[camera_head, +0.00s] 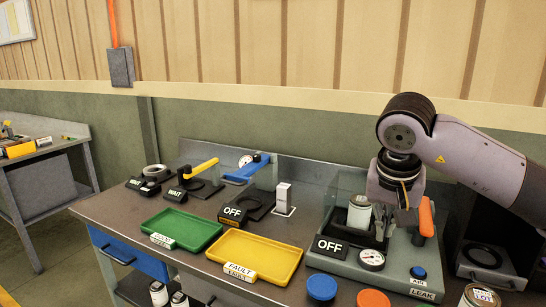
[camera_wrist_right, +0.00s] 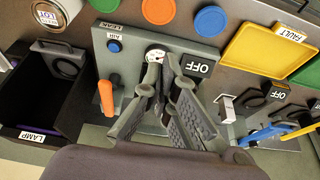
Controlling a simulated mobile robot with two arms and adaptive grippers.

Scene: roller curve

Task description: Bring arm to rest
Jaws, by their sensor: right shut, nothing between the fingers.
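My right arm comes in from the right in the head view. Its gripper (camera_head: 382,222) points down over the leak station (camera_head: 385,268), beside an orange-handled lever (camera_head: 426,218). The wrist view shows the gripper (camera_wrist_right: 165,65) with its fingers together and nothing between them, in front of the station's gauge and OFF sign. A light grey can (camera_head: 359,212) with a dark top stands on the station just left of the fingers. I cannot tell whether the fingers touch anything. My left gripper is not in view.
A green tray (camera_head: 181,229) and a yellow FAULT tray (camera_head: 262,256) lie empty on the bench. Blue (camera_head: 321,287) and orange (camera_head: 372,298) discs sit at the front. Small stations with WAIT and OFF signs stand behind. A dark LAMP box (camera_wrist_right: 38,110) stands beside the leak station.

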